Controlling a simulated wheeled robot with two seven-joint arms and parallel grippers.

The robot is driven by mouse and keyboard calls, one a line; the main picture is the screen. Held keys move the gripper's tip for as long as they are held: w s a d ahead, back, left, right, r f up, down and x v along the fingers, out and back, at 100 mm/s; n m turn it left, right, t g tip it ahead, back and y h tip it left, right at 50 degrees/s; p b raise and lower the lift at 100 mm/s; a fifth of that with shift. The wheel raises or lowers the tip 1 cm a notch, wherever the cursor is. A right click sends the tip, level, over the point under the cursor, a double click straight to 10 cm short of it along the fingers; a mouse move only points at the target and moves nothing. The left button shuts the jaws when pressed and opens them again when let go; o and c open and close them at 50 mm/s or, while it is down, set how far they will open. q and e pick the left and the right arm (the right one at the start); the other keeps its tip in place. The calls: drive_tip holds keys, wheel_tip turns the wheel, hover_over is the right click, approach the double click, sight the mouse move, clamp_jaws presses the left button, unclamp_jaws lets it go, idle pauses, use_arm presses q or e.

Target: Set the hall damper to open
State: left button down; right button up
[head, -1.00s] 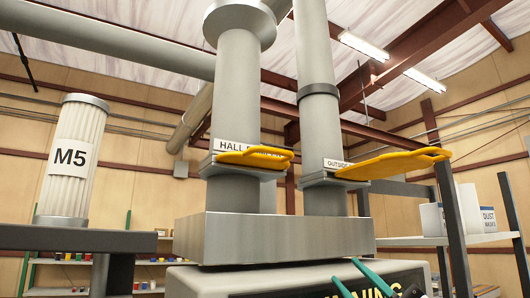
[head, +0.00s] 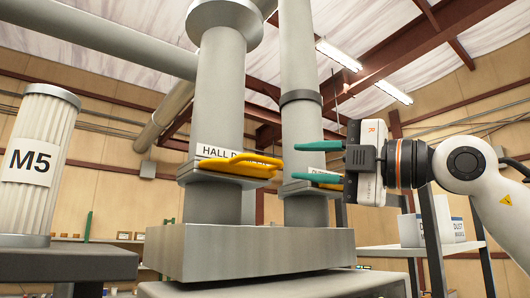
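The hall damper's yellow slide handle (head: 238,167) sits in the plate on the left grey duct (head: 219,110), under a label reading "HALL D…" whose end is covered. Its looped end sticks out a little to the right. The outside damper's yellow handle (head: 326,186) on the right duct is mostly hidden behind my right gripper. My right gripper (head: 294,162) reaches in from the right with its two teal fingers spread one above the other, pointing left. It is open and empty; its tips are just right of the hall handle's end, seemingly apart from it. My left gripper is not in view.
Both ducts rise from a grey metal box (head: 250,250). A pleated filter canister marked M5 (head: 35,165) stands on a dark surface at left. A shelf with white dust mask boxes (head: 432,232) is at right, behind my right arm.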

sight(268, 161)
drive_tip(key=p+x, duration=0.2)
drive_tip(key=x, duration=0.4)
drive_tip(key=shift+w+a+r+p, duration=0.1)
drive_tip(key=shift+a+r+p, duration=0.1)
drive_tip(key=shift+a+p, duration=0.2)
drive_tip(key=shift+w+a, duration=0.45)
drive_tip(key=shift+a, duration=0.15)
clamp_jaws()
